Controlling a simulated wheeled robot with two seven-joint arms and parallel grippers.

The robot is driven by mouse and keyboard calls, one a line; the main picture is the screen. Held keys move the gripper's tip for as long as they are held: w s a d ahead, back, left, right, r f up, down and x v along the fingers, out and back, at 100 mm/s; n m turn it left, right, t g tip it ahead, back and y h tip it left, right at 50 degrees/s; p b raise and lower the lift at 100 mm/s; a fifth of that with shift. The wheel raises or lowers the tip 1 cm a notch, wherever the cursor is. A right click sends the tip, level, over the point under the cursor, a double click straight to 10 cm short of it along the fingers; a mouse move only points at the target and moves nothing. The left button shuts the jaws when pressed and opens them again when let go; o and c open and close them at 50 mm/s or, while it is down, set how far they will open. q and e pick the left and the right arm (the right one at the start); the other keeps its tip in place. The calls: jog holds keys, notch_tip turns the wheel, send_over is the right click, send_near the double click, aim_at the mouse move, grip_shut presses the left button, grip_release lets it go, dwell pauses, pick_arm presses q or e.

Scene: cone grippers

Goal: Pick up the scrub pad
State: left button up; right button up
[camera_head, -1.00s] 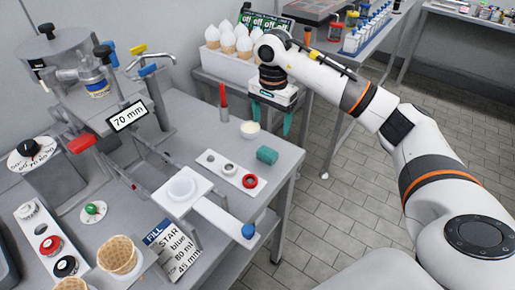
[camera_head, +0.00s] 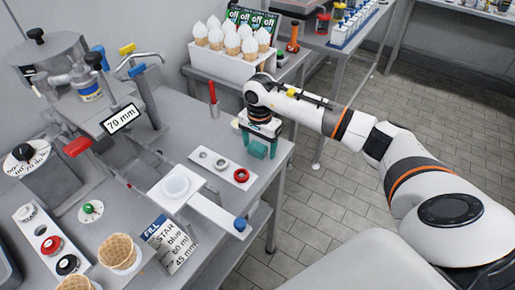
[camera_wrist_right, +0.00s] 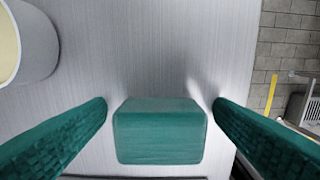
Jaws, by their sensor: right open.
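The scrub pad is a teal block on the grey table near its right edge; in the right wrist view the scrub pad (camera_wrist_right: 160,132) sits centred between my two green fingers. In the head view the scrub pad (camera_head: 258,151) is partly hidden by my right gripper (camera_head: 259,145), which is over it with one finger on each side. My right gripper is open, and a narrow gap shows between each finger and the pad in the wrist view. My left gripper is not in view.
A grey plate with round sockets and a red ring (camera_head: 241,175) lies just left of the pad. A red pen-like post (camera_head: 212,93) stands behind. A pale cup (camera_wrist_right: 25,42) is close by in the wrist view. Ice cream cones in a white holder (camera_head: 225,65) stand at the back.

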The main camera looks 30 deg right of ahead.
aim_at(259, 144)
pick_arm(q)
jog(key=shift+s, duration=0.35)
pick_arm(e)
jog(key=c, duration=1)
jog(key=shift+r, duration=0.1)
jog(key=shift+c, duration=0.2)
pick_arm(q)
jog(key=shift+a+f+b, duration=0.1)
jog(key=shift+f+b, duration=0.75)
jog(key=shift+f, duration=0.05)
pick_arm(e)
notch_tip(259, 144, up, 10)
jog(key=shift+f, duration=0.1)
